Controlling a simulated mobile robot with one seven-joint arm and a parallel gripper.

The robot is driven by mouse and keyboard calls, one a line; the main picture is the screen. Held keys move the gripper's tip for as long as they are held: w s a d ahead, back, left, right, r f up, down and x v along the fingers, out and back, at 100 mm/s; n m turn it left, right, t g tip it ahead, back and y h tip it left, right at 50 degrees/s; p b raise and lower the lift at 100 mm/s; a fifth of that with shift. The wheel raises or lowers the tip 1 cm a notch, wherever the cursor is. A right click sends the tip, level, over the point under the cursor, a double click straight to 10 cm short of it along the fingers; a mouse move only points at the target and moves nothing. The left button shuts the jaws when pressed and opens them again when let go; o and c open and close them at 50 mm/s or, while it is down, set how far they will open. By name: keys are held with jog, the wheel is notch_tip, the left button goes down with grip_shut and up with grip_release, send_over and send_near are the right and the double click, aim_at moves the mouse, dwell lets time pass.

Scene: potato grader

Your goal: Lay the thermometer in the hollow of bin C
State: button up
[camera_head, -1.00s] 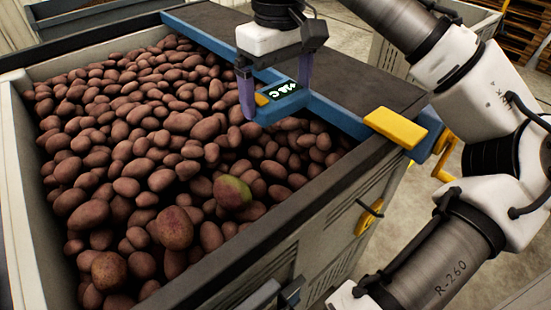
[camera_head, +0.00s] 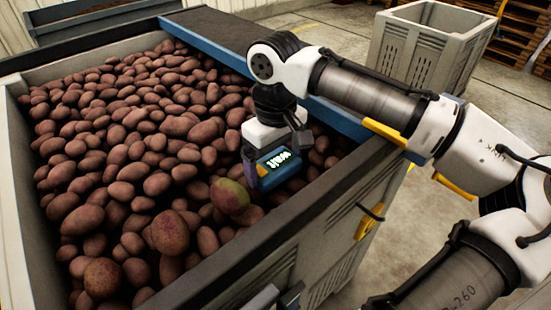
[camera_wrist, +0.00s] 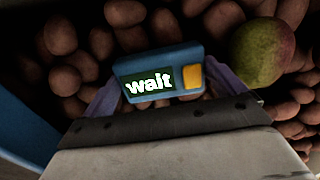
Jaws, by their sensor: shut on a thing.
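The thermometer (camera_head: 278,168) is a blue box with a lit display reading "wait" and a yellow button, which shows in the wrist view (camera_wrist: 160,75). My gripper (camera_head: 275,162) is shut on it, a purple finger on each side. In the wrist view my gripper (camera_wrist: 165,95) frames it from both sides. It is down at the potatoes in the large grey bin (camera_head: 245,243), near the bin's right wall. I cannot tell whether it touches the potatoes. No letter on the bin is readable.
Reddish potatoes fill the bin. Another grey crate (camera_head: 428,50) stands behind.

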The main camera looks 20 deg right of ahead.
aim_at(275, 165)
jog(key=shift+f, duration=0.1)
jog(key=o, duration=0.7)
notch_tip(275, 165, up, 12)
jog(key=shift+r+p, duration=0.2)
jog(key=shift+p, duration=0.25)
